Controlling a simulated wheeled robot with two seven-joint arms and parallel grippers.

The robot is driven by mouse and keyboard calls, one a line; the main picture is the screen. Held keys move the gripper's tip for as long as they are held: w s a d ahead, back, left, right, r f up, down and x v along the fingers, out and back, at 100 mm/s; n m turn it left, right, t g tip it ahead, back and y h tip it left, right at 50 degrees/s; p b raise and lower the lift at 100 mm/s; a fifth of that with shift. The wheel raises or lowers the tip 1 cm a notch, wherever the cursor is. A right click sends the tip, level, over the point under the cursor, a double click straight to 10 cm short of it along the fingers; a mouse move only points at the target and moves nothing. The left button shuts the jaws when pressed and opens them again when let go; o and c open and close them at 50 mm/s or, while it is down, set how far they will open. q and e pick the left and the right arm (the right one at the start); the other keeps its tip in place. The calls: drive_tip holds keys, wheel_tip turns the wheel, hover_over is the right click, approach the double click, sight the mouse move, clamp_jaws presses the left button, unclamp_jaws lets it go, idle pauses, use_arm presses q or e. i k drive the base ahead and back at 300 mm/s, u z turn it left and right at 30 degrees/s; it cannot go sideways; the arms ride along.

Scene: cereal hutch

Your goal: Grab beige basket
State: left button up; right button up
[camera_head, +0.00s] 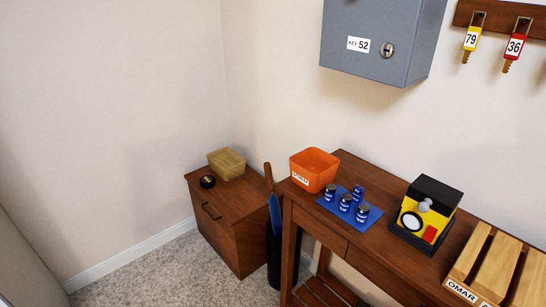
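A small beige basket (227,163) sits on top of the low brown wooden cabinet (228,207) in the corner. It is near the cabinet's back edge, and a round black object (207,181) lies in front of it to the left. Neither of my grippers shows in the head view, and nothing is seen touching the basket.
A wooden table (334,237) on the right holds an orange bin (314,170), small jars on a blue mat (370,217), a yellow-black device (427,212) and a wooden rack (500,270). A dark stand (275,255) stands between cabinet and table. Carpet (165,275) in front is clear.

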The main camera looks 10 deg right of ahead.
sight(229, 165)
drive_tip(key=u, duration=0.5)
drive_tip(key=i, duration=0.7)
drive_tip(key=u, duration=0.8)
drive_tip(key=i, duration=0.95)
drive_tip(key=z, duration=1.05)
drive_tip(key=i, duration=1.15)
drive_tip(key=z, duration=0.35)
